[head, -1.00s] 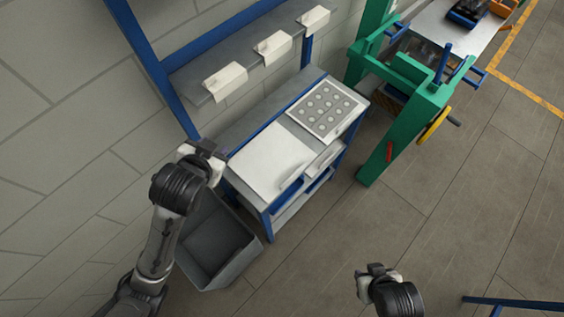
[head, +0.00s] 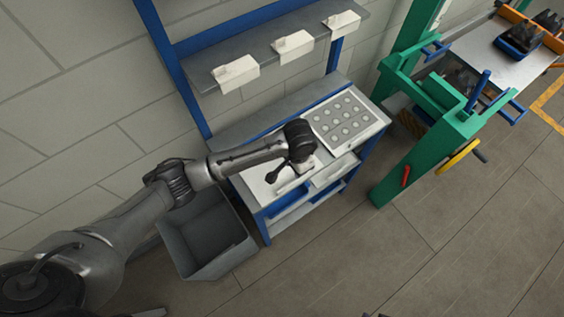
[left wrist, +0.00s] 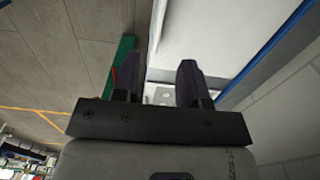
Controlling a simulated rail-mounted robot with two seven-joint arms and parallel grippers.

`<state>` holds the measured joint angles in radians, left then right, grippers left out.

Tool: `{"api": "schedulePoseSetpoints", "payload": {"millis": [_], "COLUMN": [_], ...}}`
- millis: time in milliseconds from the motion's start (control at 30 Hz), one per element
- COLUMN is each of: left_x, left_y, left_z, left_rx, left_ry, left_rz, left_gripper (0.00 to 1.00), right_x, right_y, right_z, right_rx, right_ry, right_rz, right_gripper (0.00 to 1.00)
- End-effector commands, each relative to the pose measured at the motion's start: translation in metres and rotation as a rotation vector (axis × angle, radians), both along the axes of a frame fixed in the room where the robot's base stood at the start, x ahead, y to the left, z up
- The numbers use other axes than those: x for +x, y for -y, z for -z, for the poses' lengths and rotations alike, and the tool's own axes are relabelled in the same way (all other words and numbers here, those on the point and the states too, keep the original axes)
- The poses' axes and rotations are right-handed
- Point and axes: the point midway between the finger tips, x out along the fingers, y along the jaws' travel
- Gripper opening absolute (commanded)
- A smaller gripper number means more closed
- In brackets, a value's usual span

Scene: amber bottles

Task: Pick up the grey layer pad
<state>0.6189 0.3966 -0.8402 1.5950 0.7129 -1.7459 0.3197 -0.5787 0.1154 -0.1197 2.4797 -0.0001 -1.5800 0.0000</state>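A flat pale grey pad with rows of round marks (head: 371,110) lies on the right part of the bench top; I take it to be the layer pad. My left gripper (head: 298,172) hangs over the plain white panel left of it, near its front edge. In the left wrist view the two dark fingers (left wrist: 158,80) are apart with nothing held between them. A small part of the marked pad (left wrist: 163,99) shows beyond the fingers. The arm hides part of the white panel in the head view. My right gripper is out of view.
The white panel (head: 258,182) covers the bench's left part. A grey open bin (head: 207,238) stands on the floor at left. A shelf with white holders (head: 236,73) rises behind. A green frame (head: 428,130) with a yellow wheel stands at right. Floor in front is clear.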

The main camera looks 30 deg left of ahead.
Motion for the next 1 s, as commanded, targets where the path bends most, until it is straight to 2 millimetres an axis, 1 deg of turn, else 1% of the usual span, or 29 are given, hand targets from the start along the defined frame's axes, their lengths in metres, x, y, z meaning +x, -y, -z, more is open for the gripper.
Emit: {"api": "schedulePoseSetpoints", "payload": {"millis": [200,400,500,667,733,1000], "left_x": [-0.001,0.000,0.000,0.000,0.000,0.000], "left_y": [0.000,0.000,0.000,0.000,0.000,-0.002], "left_z": [0.038,0.066,0.073,0.079,0.084,0.118], "left_rx": [0.002,0.000,0.000,0.000,0.001,0.000], "left_ry": [-0.001,0.002,0.004,0.004,0.003,0.003], "left_rz": [-0.006,-0.004,-0.003,-0.003,-0.004,-0.004], "left_gripper": [0.39,0.39,0.39,0.39,0.39,0.39], "right_x": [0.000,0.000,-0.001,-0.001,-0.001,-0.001], "right_y": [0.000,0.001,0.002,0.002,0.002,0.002], "right_z": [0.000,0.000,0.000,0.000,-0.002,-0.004], "right_rx": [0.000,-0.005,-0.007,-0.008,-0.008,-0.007], "right_ry": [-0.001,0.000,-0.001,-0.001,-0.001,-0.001], "right_rz": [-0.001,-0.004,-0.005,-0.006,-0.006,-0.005], "right_gripper": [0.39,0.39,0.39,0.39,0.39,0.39]}}
